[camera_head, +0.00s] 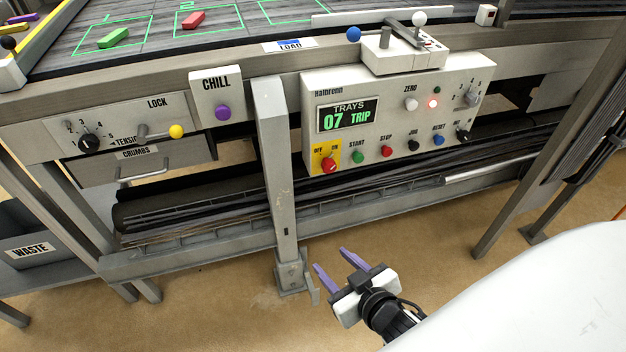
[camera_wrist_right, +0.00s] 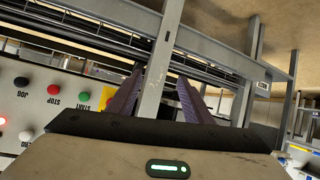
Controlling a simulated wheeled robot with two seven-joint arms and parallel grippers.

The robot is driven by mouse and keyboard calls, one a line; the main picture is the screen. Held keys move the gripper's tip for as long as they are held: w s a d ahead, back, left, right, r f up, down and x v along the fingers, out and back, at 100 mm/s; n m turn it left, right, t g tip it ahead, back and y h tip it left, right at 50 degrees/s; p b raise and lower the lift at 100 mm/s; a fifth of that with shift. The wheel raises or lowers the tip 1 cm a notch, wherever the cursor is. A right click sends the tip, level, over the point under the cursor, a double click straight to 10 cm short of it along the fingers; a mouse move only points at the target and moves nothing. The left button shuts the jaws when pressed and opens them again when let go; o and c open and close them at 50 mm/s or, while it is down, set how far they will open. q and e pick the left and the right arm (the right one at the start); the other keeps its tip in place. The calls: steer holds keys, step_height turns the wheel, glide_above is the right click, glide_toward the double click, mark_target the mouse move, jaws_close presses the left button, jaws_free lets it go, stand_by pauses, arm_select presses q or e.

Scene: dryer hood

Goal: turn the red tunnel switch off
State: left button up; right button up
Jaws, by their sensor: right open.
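The red switch (camera_head: 329,165) is a rotary knob on a yellow plate marked OFF and ON, at the lower left of the white control panel (camera_head: 395,115). The knob looks turned toward the ON side. My right gripper (camera_head: 331,260) is open and empty, with purple fingers apart. It is below the panel, in front of the table frame, clearly apart from the switch. In the right wrist view the fingers (camera_wrist_right: 160,92) show with a grey post behind them. The panel appears upside down at the left there, and the switch cannot be made out. My left gripper is not in view.
A grey post (camera_head: 275,170) stands just left of the panel. The green START button (camera_head: 357,152) and red STOP button (camera_head: 386,151) sit close right of the switch. A CHILL box (camera_head: 216,98) and a lever with a yellow ball (camera_head: 176,131) are farther left.

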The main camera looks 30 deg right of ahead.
steer(key=w+d+r+t+h+b, duration=0.2)
steer(key=w+d+t+b, duration=0.15)
steer(key=w+d, duration=0.2)
steer(key=t+h+b, duration=0.2)
steer(key=b, duration=0.2)
glide_toward(330, 169)
steer(key=shift+m, duration=0.3)
steer(key=p+x, duration=0.2)
steer(key=x, duration=0.6)
steer(key=shift+w+d, duration=0.2)
steer(key=shift+w, duration=0.3)
steer(key=c, duration=1)
steer(key=shift+c, duration=0.3)
